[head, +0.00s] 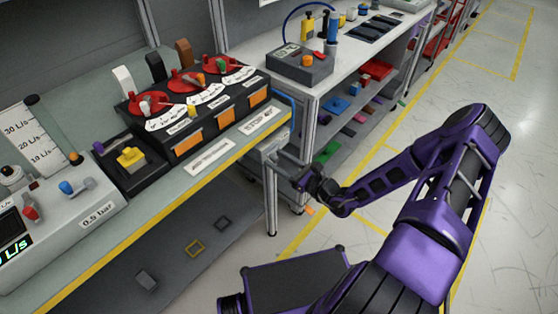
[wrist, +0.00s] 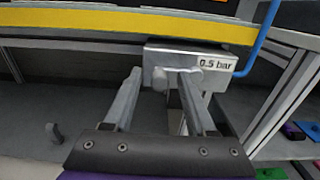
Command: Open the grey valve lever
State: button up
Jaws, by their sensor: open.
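The grey valve lever (wrist: 161,80) shows in the wrist view as a short light-grey handle on the front of a grey metal box (wrist: 165,58) marked 0.5 bar. My gripper (wrist: 162,74) is open, with one finger on each side of the lever's left end. The right fingertip overlaps the lever's right part, and I cannot tell if they touch. In the head view the box (head: 262,148) sits under the bench's right end, and my gripper (head: 287,160) reaches toward it from the right. The lever is too small to make out there.
The bench's yellow front edge (wrist: 100,22) runs just above the box. A blue hose (wrist: 262,38) rises from the box's right side. A bench leg (head: 270,200) stands below it. Shelves with coloured parts (head: 335,105) lie to the right. The floor at right is open.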

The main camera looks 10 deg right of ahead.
grip_shut()
jog(key=shift+f, duration=0.15)
jog(key=w+d+f+n+b, duration=0.2)
jog(key=d+f+n+b, duration=0.2)
jog(key=n, duration=1.4)
jog(key=shift+w+f+b, duration=0.3)
jog(key=shift+w+f, duration=0.05)
jog(key=shift+f, duration=0.2)
dwell(0.4)
grip_release()
